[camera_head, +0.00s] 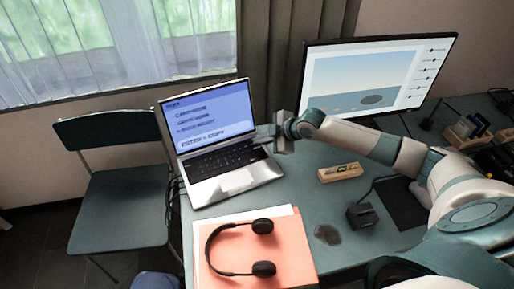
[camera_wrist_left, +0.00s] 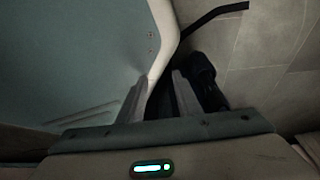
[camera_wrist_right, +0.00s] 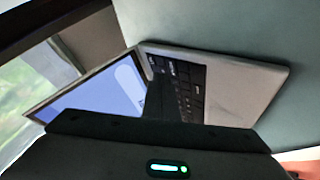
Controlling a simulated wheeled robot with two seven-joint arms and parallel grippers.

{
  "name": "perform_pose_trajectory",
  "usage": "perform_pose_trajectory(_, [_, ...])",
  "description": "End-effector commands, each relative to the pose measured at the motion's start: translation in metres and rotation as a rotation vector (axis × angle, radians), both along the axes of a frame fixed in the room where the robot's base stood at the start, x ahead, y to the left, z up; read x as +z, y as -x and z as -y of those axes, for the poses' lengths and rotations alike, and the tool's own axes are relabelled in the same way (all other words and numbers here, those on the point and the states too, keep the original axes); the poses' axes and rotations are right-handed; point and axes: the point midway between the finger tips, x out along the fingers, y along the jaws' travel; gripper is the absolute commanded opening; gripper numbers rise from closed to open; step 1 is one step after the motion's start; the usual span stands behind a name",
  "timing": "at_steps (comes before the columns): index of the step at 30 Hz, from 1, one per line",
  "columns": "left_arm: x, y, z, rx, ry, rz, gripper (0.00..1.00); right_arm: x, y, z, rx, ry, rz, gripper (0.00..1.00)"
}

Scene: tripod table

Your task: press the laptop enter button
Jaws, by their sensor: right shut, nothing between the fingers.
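The open silver laptop (camera_head: 236,184) stands at the left of the desk, its blue screen (camera_head: 208,118) lit with a menu and a highlighted line. Its black keyboard (camera_head: 222,160) also shows in the right wrist view (camera_wrist_right: 188,82). The enter key is too small to single out. My right gripper (camera_head: 272,135) is at the right edge of the laptop, beside the screen's lower corner. Its shut, empty fingers (camera_wrist_right: 160,95) overlap the keyboard in the right wrist view; contact cannot be told. My left gripper (camera_wrist_left: 158,92) is open and empty, away from the laptop.
A large monitor (camera_head: 375,80) stands behind my right arm. Headphones (camera_head: 262,226) lie on an orange folder (camera_head: 292,250) in front of the laptop. A small wooden box (camera_head: 340,172) and a black block (camera_head: 361,215) are at the right. A chair (camera_head: 120,195) stands left.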

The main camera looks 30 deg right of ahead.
Motion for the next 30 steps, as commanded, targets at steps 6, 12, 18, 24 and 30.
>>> perform_pose_trajectory(6, [0.001,-0.012,0.000,0.000,0.000,0.012,0.31,-0.001,0.000,0.000,0.000,0.000,0.000,0.00])
perform_pose_trajectory(12, [0.000,-0.012,0.000,0.000,0.000,0.012,0.31,-0.006,0.000,0.000,-0.001,0.001,0.000,0.00])
perform_pose_trajectory(18, [-0.001,-0.004,0.000,0.000,0.000,0.004,0.31,-0.008,0.000,0.000,0.000,0.000,0.000,0.00])
perform_pose_trajectory(24, [-0.002,0.007,0.000,0.000,-0.001,-0.008,0.31,-0.008,0.000,0.000,0.000,0.000,0.000,0.00])
perform_pose_trajectory(30, [-0.003,0.009,0.000,0.000,0.000,-0.011,0.31,-0.009,0.000,0.000,0.000,0.000,0.000,0.00])
